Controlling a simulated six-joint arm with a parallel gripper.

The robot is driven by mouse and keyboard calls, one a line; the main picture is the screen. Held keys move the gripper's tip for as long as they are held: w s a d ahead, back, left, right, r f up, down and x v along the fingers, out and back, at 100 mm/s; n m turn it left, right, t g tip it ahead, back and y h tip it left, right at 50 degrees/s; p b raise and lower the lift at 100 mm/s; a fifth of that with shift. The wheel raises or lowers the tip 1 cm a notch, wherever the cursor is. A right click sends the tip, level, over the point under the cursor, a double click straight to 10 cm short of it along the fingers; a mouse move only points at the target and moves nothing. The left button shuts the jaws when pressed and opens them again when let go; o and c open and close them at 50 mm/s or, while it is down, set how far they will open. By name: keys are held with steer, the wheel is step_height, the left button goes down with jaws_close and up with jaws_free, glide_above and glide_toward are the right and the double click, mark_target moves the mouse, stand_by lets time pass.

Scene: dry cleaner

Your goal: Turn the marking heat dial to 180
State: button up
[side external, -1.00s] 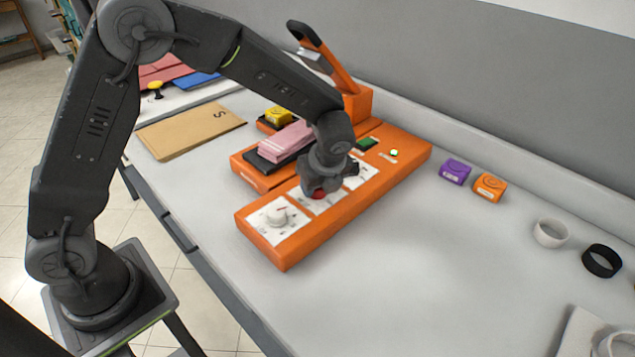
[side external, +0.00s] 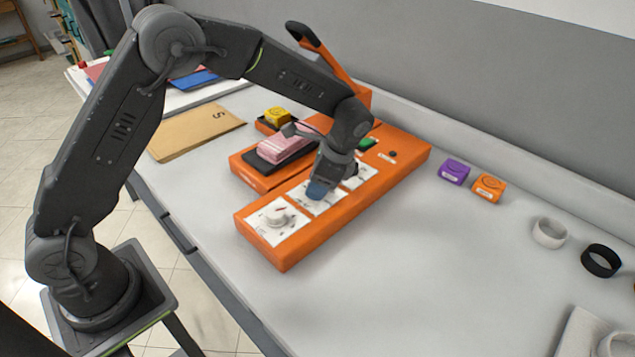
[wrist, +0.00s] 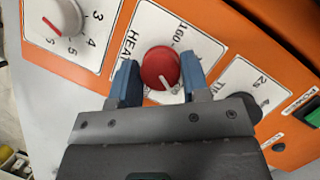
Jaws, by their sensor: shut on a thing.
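The red heat dial (wrist: 160,68) sits on a white plate marked HEAT, with 160 printed near its upper right. Its white pointer line points down and slightly right in the wrist view; other scale marks are partly hidden by my fingers. My gripper (wrist: 155,80) has its blue fingertips on either side of the dial, shut on it. In the side view my gripper (side external: 318,190) is down on the middle plate of the orange control box (side external: 340,212) and hides the dial.
A white dial (side external: 276,216) sits at the box's near end, and a dark dial (wrist: 246,102) is on the TIME plate. The orange press handle (side external: 322,52) rises behind. Purple (side external: 454,171) and orange (side external: 488,187) blocks stand right.

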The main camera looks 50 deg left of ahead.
steer(key=n+h, duration=0.1)
steer(key=n, duration=0.2)
steer(key=n+g+h, duration=0.1)
steer(key=n, duration=0.2)
steer(key=shift+a+n+g, duration=0.1)
steer(key=shift+n+g, duration=0.2)
steer(key=n+h, duration=0.2)
steer(key=n, duration=0.3)
steer(key=shift+w, duration=0.1)
steer(key=shift+n, duration=0.3)
steer(key=o, duration=0.9)
steer(key=shift+r, duration=0.1)
steer(key=v, duration=1.3)
steer(key=shift+w+a+r, duration=0.15)
steer(key=shift+a+r, duration=0.05)
steer(key=shift+r, duration=0.1)
